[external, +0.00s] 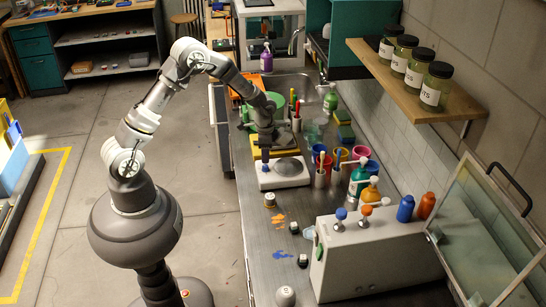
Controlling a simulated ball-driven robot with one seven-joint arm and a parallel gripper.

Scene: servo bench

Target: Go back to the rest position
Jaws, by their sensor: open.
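My arm reaches from its ball base over the steel bench. My gripper (265,157) points down above the left part of a small white device (283,183) with a round grey plate on top. The jaws are open, but they are small and dark here. I see nothing held between them. I cannot tell whether the fingertips touch the device.
Cups (361,153), holders with pens and soap bottles crowd the bench to the right. A grey box (365,250) stands in front. A shelf (420,85) with several jars overhangs the back right. Paint spots and small pots lie near the front edge. Floor is clear at left.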

